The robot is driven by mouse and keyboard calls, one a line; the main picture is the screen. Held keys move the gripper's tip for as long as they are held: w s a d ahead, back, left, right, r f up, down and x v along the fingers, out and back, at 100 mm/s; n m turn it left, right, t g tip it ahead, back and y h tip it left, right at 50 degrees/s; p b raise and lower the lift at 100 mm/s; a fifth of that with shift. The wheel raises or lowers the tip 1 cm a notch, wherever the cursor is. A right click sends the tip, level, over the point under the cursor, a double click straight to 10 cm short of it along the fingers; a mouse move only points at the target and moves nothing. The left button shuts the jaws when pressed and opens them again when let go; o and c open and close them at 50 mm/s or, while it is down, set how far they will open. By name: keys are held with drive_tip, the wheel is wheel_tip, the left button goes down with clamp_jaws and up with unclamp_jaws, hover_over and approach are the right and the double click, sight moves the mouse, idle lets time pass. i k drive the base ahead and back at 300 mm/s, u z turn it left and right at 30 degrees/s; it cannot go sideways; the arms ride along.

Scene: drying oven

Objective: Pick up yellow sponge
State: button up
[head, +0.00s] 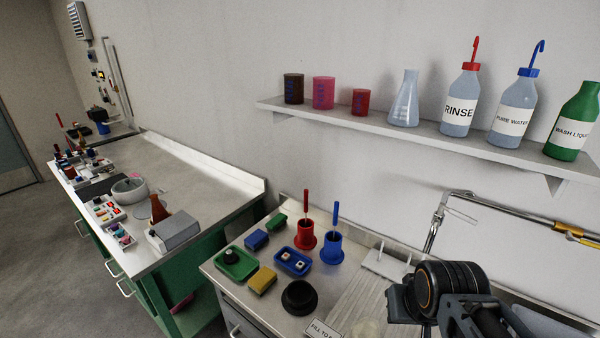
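The yellow sponge (262,281) lies flat on the light bench top, near its front edge. It is in front of a blue tray (292,261) and to the right of a green tray (236,263). A black round object (299,297) stands close on its right. My gripper (400,302) is at the lower right, well to the right of the sponge and apart from it. Its fingers are not clear against the dark wrist, so I cannot tell whether it is open or shut.
Blue (256,240) and green (277,222) sponges lie behind the trays. Red (305,235) and blue (332,247) holders with upright handles stand behind. A white rack (387,264) and a tap (437,222) are on the right. A shelf (430,135) with bottles hangs above.

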sight(265, 278)
drive_tip(key=u, duration=0.05)
drive_tip(key=k, duration=1)
drive_tip(key=u, duration=1.25)
drive_tip(key=i, duration=1.75)
drive_tip(key=z, duration=0.8)
